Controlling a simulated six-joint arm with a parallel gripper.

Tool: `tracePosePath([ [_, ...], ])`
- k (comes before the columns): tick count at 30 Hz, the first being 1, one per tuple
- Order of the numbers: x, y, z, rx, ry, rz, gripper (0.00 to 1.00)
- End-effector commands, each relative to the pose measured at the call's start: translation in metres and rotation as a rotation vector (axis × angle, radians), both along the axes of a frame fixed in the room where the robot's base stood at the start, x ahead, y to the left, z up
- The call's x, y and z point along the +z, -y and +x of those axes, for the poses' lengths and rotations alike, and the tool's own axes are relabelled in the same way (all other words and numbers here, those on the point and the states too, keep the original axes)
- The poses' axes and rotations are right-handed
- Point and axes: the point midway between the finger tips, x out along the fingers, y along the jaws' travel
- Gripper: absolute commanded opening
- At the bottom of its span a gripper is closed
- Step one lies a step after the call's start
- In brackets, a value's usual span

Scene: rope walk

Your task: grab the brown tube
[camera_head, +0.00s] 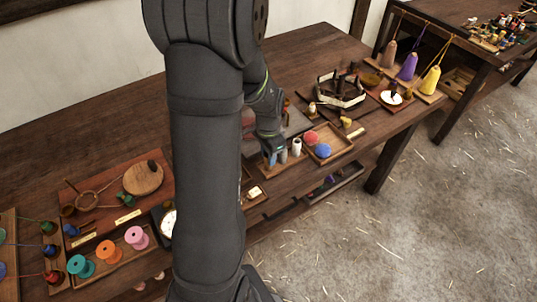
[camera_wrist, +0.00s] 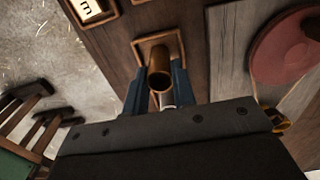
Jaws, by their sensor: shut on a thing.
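The brown tube (camera_wrist: 159,62) shows in the wrist view, standing between the two blue fingers of my gripper (camera_wrist: 158,88). The gripper is shut on it. The tube's open round end faces the camera. Its far end is by a small square wooden frame (camera_wrist: 143,45), and I cannot tell whether it touches the frame. In the head view my gripper (camera_head: 272,156) is low over the table, and the brown tube is not clearly visible there.
A white cylinder (camera_head: 296,146) stands close to my gripper. Several coloured spools, including a pink one (camera_head: 136,237), are at the left. The table's front edge is near.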

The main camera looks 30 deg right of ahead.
Motion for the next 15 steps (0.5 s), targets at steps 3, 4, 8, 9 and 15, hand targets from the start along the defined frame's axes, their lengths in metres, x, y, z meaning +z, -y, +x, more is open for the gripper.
tracePosePath([
  [3,0.012,0.001,0.001,0.000,0.003,-0.003,0.11],
  [4,0.015,0.001,0.001,0.000,0.003,-0.003,0.11],
  [8,0.028,0.001,0.001,0.000,0.003,-0.003,0.11],
  [9,0.032,0.001,0.001,0.000,0.003,-0.003,0.11],
  [15,0.052,0.000,0.000,0.000,0.002,-0.002,0.11],
])
